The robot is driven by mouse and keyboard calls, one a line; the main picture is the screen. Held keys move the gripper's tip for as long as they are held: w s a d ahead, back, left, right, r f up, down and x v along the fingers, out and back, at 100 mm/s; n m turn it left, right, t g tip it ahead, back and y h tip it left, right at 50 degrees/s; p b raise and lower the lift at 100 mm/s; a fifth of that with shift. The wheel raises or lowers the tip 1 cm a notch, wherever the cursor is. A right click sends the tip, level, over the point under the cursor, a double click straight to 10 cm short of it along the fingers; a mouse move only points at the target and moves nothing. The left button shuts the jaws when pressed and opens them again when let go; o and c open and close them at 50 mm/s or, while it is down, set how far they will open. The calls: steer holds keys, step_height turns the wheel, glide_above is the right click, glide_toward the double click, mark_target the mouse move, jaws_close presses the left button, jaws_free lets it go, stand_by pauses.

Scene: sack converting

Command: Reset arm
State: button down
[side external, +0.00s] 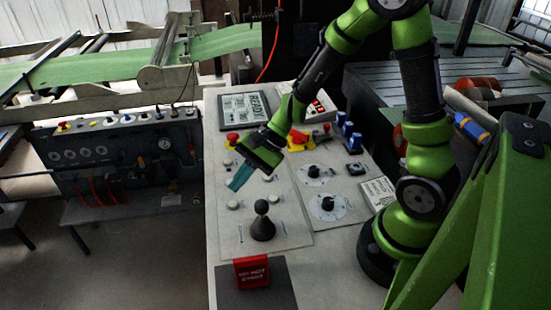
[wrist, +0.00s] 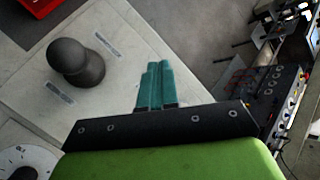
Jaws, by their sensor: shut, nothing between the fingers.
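My gripper (side external: 240,178) hangs over the left part of the grey control panel (side external: 229,270) in the side external view, with its teal fingers pointing down and to the left. In the wrist view the teal fingers (wrist: 156,86) lie side by side, shut and empty. My green and black arm bends over the panel from its base at the right. A black joystick with a round knob (side external: 262,222) stands on the panel below the gripper, apart from it. It also shows in the wrist view (wrist: 77,62), left of the fingers.
A red sign block (side external: 252,272) stands at the panel's front. Two dials (side external: 314,171) (side external: 328,205), a red button (side external: 232,138), a yellow-backed red switch (side external: 299,140) and blue switches (side external: 350,137) surround the gripper. A display (side external: 246,108) is behind. Open floor lies left of the panel.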

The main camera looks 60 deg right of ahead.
steer(key=s+d+r+n+t+h, duration=0.1)
steer(key=s+d+r+n+h, duration=0.1)
steer(key=s+r+n, duration=0.3)
steer(key=s+d+r+n+t+h, duration=0.2)
steer(key=s+r+n, duration=0.4)
steer(key=r, duration=0.6)
steer(key=shift+s+r+h, duration=0.25)
steer(key=shift+s+h, duration=0.45)
steer(key=shift+h, duration=0.1)
steer(key=shift+d, duration=0.1)
